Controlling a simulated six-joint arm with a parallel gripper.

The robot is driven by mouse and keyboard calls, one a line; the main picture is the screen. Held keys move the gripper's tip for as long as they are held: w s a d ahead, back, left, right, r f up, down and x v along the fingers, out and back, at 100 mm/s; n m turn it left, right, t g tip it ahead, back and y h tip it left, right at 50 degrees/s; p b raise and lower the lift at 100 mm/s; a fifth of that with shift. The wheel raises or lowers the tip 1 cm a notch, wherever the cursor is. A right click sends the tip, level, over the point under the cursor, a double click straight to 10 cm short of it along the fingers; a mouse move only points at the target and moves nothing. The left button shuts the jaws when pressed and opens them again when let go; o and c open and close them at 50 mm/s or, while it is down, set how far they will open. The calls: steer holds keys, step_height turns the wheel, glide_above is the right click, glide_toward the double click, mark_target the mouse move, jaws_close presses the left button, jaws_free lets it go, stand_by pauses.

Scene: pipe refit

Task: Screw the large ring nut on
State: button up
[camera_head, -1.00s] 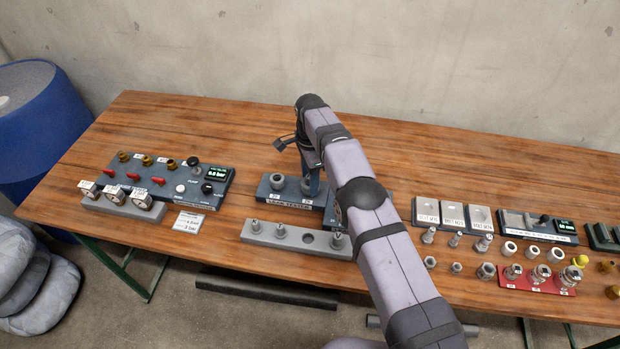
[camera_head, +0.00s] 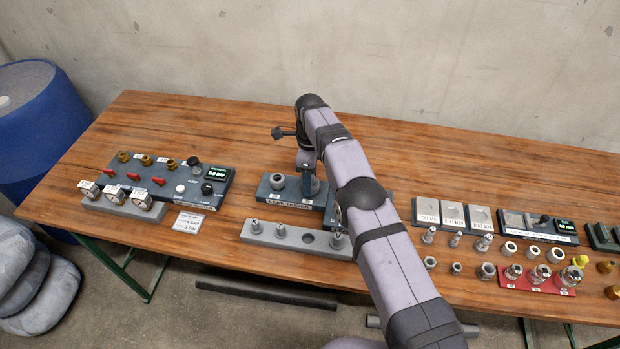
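My gripper (camera_head: 311,185) points down at the right-hand port of the dark leak tester block (camera_head: 328,219). The fingers are small and partly hidden by my wrist, so I cannot tell whether they are open or shut, or whether they hold a ring nut. A grey ring-shaped piece (camera_head: 277,181) sits on the left port of the block, to the left of my gripper. The right port is mostly covered by my gripper. I cannot tell which ring is the large ring nut.
A grey rack (camera_head: 262,237) with upright fittings and an empty round recess lies in front of the block. A valve panel with red handles (camera_head: 157,181) stands at left. Pale rings (camera_head: 556,255), nuts (camera_head: 487,271) and a red holder (camera_head: 513,282) lie at right.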

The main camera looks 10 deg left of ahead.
steer(key=m, duration=0.6)
stand_by(0.3)
steer(key=o, duration=0.9)
steer(key=shift+c, duration=0.2)
steer(key=n, duration=0.4)
steer(key=shift+n, duration=1)
